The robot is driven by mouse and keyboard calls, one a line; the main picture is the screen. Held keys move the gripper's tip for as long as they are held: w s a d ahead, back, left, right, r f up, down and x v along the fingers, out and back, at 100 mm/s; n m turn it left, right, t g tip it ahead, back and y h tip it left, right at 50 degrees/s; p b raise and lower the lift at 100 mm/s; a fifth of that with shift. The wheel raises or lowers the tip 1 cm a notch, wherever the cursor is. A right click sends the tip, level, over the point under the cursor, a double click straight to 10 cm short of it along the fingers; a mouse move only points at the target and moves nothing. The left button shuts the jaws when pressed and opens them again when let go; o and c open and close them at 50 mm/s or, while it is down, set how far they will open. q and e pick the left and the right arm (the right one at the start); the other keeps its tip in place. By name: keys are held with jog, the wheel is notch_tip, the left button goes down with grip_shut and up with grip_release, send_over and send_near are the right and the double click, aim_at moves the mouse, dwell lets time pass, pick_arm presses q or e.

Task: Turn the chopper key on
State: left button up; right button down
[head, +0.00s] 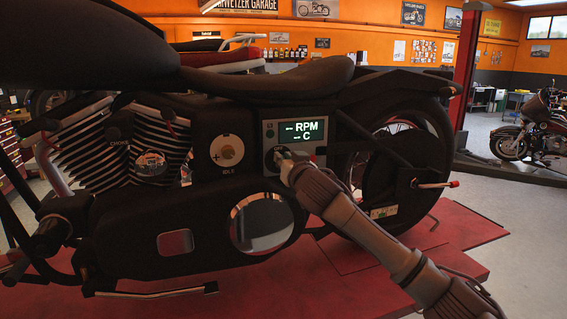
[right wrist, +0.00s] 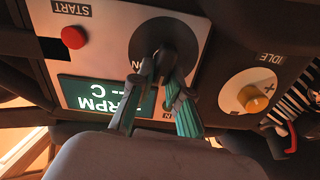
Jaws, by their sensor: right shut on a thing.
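The chopper (head: 150,225) stands side-on in the head view. Its silver panel (head: 270,132) carries a lit display (head: 303,130) reading RPM and C with dashes, also bright in the right wrist view (right wrist: 100,96). Below the display is the round black key switch (head: 270,156); it fills the top middle of the right wrist view (right wrist: 150,40). My right gripper (head: 283,160) reaches in from the lower right. Its green-padded fingers (right wrist: 160,82) are shut on the key at the switch. The fingers mostly hide the key, so its exact angle is unclear. My left gripper is not visible.
A red start button (right wrist: 73,37) is beside the switch. The idle knob (head: 229,151) is left of the panel. The chopper stands on a red lift (head: 350,290). Another motorcycle (head: 530,130) and a red post (head: 465,70) stand at the right.

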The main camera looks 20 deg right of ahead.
jog(key=m, duration=0.1)
jog(key=m+b, duration=0.1)
jog(key=m, duration=0.3)
jog(key=shift+d+f, duration=0.2)
jog(key=shift+d, duration=0.05)
jog(key=m, duration=0.3)
jog(key=m+p, duration=0.1)
jog(key=m, duration=0.1)
jog(key=shift+d+f, duration=0.15)
jog(key=shift+d, duration=0.1)
jog(key=shift+m, duration=0.3)
jog(key=c, duration=1.1)
grip_release()
jog(key=s, duration=1.2)
jog(key=shift+d, duration=0.25)
